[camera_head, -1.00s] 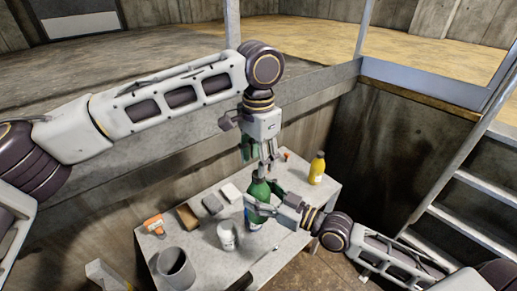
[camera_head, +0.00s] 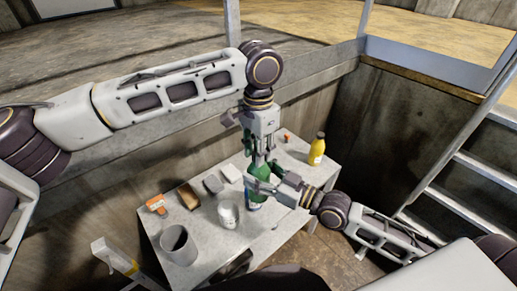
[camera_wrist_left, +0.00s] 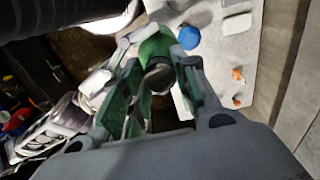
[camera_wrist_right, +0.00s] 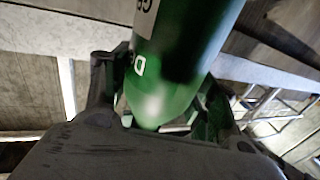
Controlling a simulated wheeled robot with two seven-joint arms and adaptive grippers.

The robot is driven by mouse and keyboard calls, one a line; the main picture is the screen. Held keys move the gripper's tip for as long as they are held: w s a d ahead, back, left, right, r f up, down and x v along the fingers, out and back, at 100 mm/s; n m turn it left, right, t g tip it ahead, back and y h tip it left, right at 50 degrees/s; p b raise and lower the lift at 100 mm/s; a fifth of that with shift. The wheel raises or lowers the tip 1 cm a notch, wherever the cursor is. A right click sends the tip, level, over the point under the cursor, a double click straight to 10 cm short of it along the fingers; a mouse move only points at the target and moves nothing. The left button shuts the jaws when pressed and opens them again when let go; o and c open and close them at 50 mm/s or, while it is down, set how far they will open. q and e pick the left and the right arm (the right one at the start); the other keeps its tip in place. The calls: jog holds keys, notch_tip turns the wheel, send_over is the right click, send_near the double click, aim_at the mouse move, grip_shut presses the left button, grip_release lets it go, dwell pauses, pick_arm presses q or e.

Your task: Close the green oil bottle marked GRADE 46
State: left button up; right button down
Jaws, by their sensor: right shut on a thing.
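The green bottle (camera_head: 256,196) stands upright above the table's front part, its side held in my right gripper (camera_head: 266,184). The right wrist view shows the green wall (camera_wrist_right: 175,85) between the fingers, with part of a pale label and a letter; the full marking cannot be read. My left gripper (camera_head: 260,158) points down from above at the bottle's top. In the left wrist view its two fingers (camera_wrist_left: 160,85) stand apart on either side of a dark grey round top (camera_wrist_left: 158,76) on the bottle. I cannot tell whether this is a cap or the bare neck.
On the table (camera_head: 205,240) stand a white can (camera_head: 228,214), a grey mug (camera_head: 178,246), a yellow bottle (camera_head: 317,150), an orange item (camera_head: 155,203) and several small blocks. A blue round thing (camera_wrist_left: 189,37) shows beside the bottle. Stairs (camera_head: 470,185) rise at right.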

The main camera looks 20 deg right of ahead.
pick_arm(q)
grip_shut()
jog(key=o, duration=0.7)
grip_release()
jog(key=shift+r, duration=6)
jog(key=shift+w, duration=0.15)
